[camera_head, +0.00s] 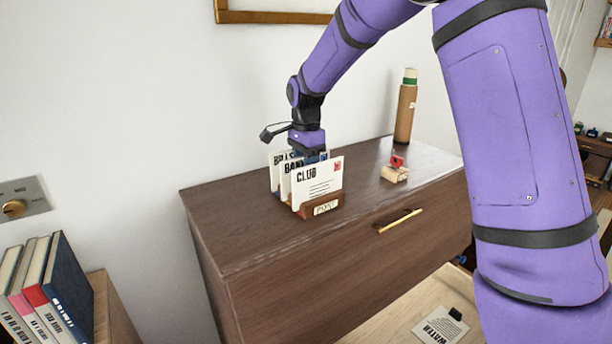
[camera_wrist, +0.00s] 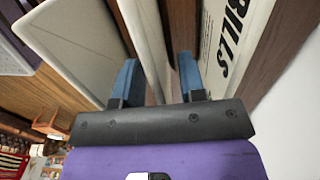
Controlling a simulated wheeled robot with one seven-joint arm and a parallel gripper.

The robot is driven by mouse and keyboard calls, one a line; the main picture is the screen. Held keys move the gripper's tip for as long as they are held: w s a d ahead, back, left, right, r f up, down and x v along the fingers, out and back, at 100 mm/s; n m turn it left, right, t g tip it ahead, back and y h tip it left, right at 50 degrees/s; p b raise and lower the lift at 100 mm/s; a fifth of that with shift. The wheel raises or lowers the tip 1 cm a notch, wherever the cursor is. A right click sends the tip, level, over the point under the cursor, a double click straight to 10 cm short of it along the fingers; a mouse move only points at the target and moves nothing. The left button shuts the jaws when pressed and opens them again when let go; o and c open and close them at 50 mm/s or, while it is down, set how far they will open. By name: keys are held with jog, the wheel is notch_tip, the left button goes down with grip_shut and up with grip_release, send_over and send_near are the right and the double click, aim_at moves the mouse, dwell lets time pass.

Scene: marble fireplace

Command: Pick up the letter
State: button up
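A wooden letter rack (camera_head: 325,206) stands on the dark dresser top and holds upright white letters. The CLUB letter (camera_head: 318,186) is in front, the BANK letter (camera_head: 288,183) behind it and the BILLS letter (camera_head: 275,172) at the back. My gripper (camera_head: 309,154) points down into the rack, its fingertips partly hidden by the letters. In the wrist view my gripper (camera_wrist: 158,75) has its two blue fingers apart. A pale letter edge (camera_wrist: 150,45) lies between them, with gaps visible. The BILLS letter (camera_wrist: 232,45) is outside the right finger.
The dark dresser (camera_head: 240,235) has a small red-topped object (camera_head: 396,168) and a brown cylinder (camera_head: 405,112) on top, right of the rack. Several books (camera_head: 50,290) stand at lower left. A WATER letter (camera_head: 440,326) lies on a lower pale surface. The wall is close behind.

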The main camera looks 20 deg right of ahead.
grip_shut()
jog(key=shift+r, duration=0.1)
